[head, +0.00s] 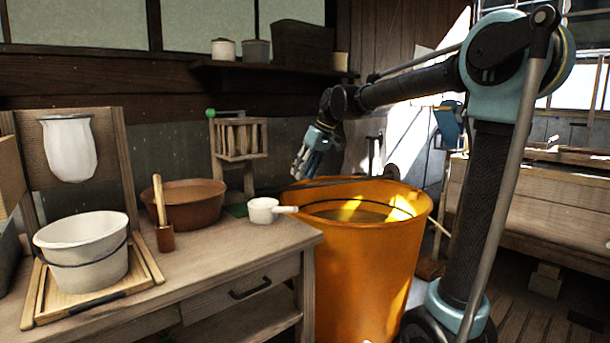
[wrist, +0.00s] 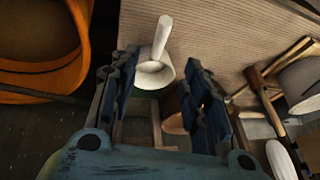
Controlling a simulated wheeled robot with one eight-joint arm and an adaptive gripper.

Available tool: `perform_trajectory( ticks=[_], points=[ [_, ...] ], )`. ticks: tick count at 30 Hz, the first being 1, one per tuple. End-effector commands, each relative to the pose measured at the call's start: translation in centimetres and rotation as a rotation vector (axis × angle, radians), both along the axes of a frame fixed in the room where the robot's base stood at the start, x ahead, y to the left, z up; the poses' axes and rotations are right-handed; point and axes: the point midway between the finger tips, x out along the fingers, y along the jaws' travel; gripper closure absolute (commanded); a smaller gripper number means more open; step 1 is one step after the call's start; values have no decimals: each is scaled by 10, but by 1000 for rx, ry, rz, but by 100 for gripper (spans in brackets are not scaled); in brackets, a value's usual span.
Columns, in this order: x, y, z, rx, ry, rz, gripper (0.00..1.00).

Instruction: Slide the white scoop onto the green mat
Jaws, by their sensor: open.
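The white scoop (head: 262,211) sits upright on the wooden table near its right edge, its handle pointing right toward the orange tub. A small part of the green mat (head: 236,210) shows just left of and behind the scoop; the rest is hidden. My gripper (head: 301,172) is open and empty, raised above and behind the scoop, apart from it. In the wrist view the scoop (wrist: 152,75) appears between the open fingers (wrist: 161,62), with its handle pointing up the picture.
A large orange tub (head: 372,255) stands against the table's right side. A brown bowl (head: 190,208), a wooden mallet-like tool (head: 163,222) and a white bucket (head: 85,255) are to the left. A slatted wooden stand (head: 240,142) rises behind the mat. The front tabletop is clear.

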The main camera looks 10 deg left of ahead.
Motion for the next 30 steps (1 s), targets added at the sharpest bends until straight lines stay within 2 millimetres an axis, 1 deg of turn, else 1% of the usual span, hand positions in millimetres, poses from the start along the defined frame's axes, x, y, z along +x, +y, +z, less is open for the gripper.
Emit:
perform_trajectory(
  ticks=[4,8,30],
  points=[
    [0,2,-5,0,0,0,57],
    [2,8,-17,-1,1,0,57],
    [12,57,-124,0,0,0,57]
  ],
)
